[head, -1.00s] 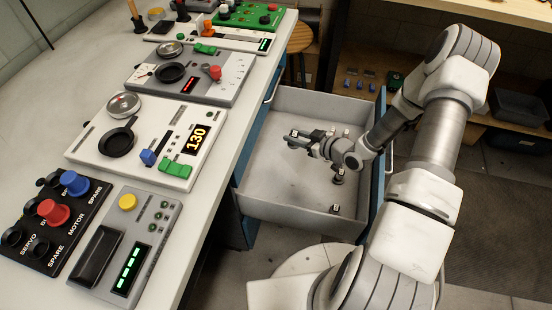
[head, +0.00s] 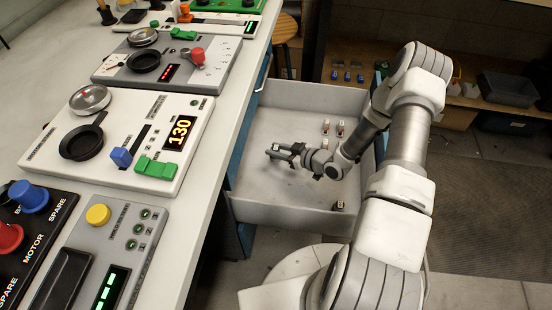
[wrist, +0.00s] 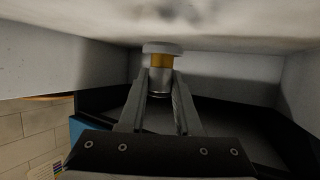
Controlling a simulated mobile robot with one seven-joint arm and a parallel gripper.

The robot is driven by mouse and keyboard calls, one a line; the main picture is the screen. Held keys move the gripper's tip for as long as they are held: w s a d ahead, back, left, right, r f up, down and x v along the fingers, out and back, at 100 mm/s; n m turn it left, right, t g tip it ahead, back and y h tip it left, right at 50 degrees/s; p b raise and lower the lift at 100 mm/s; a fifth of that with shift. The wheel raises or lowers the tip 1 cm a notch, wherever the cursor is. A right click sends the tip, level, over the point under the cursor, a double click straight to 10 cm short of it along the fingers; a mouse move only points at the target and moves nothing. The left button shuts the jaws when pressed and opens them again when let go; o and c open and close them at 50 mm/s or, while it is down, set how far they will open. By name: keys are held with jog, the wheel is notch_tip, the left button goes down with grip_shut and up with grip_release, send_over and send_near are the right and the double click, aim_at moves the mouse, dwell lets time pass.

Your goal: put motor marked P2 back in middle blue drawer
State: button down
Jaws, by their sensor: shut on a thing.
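The blue-fronted drawer (head: 283,208) stands pulled out, right of the bench in the head view. Its grey inside is seen from above. My gripper (head: 276,152) is inside the drawer outline, low over its floor. In the wrist view the fingers (wrist: 160,95) are closed on a motor (wrist: 161,60) with a yellow-orange band and a pale round end. That end is close to the pale surface at the top of the picture; contact cannot be told. The P2 mark is not readable.
Several small motors stand in the drawer, some behind my wrist (head: 340,126) and one near the front wall (head: 339,206). The drawer's left floor is clear. The bench (head: 208,150), with its test panels, borders the drawer's left. A stool (head: 286,42) stands behind.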

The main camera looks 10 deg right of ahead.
notch_tip(320, 180, down, 4)
jog(key=shift+r+b, duration=0.15)
jog(key=shift+b, duration=0.6)
jog(key=c, duration=0.6)
grip_release()
